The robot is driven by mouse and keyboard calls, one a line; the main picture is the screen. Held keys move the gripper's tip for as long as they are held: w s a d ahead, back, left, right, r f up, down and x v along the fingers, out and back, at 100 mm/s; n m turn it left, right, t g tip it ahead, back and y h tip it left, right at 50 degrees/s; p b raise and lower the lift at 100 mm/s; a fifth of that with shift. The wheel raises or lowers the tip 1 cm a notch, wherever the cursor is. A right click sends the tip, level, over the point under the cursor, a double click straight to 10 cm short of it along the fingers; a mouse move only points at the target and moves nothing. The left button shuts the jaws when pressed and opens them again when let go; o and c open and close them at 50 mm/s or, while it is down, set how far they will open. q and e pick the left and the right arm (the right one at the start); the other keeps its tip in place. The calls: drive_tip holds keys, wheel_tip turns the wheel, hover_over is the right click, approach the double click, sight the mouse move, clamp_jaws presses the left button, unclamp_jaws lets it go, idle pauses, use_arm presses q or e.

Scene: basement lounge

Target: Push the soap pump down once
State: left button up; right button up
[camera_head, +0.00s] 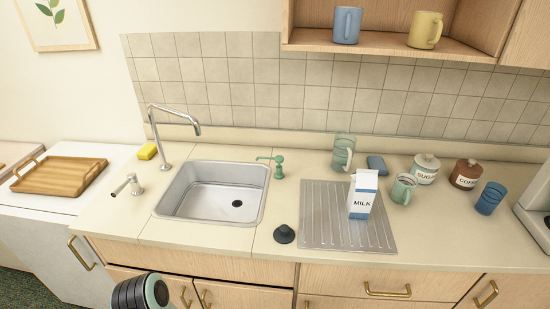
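The soap pump (278,168) is a small green dispenser with a spout pointing left, standing on the counter at the right rear of the sink. Its head looks raised and nothing touches it. A dark, ringed rounded part at the bottom edge, left of centre, looks like part of my own arm. Neither of my grippers shows.
The steel sink (205,205) has a tall faucet (165,130) behind it and a lever (134,185) at left. A dark stopper (284,234) and a milk carton (361,195) on the drainboard (325,232) stand at right. Counter around the pump is mostly clear.

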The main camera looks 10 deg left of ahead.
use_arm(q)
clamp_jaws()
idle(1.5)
